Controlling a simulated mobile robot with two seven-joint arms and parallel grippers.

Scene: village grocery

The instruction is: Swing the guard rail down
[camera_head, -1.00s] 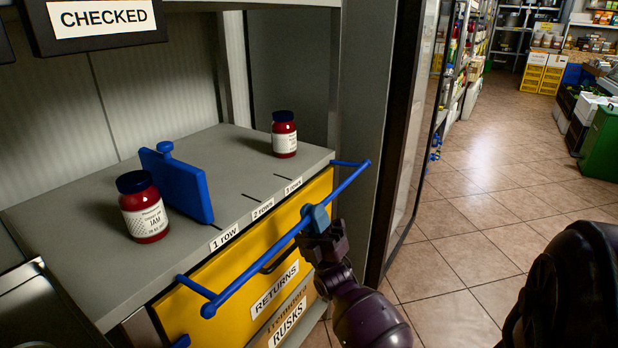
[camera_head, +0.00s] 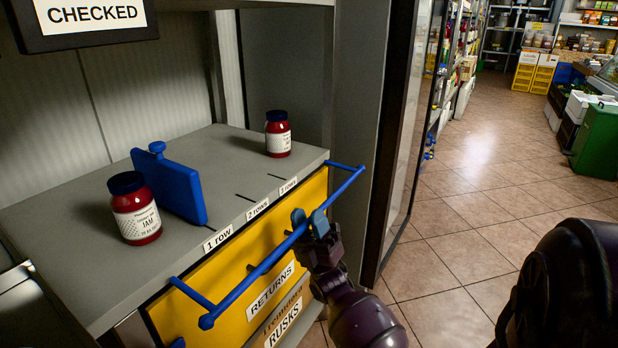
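The guard rail (camera_head: 255,273) is a blue bar along the front of the grey shelf (camera_head: 85,265). Its side arms stick outward from the shelf front, sloping a little downward, so the bar stands off the yellow front panel. My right gripper (camera_head: 309,221) is at the middle of the bar with its blue fingertips apart. The bar passes at the fingertips; I cannot tell whether they touch it. My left gripper is not in view.
A jam jar (camera_head: 134,208) stands left of a blue upright divider (camera_head: 170,186); another jar (camera_head: 278,134) stands at the back right. A dark door frame (camera_head: 400,150) rises right of the shelf. The tiled floor (camera_head: 470,230) beyond is clear.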

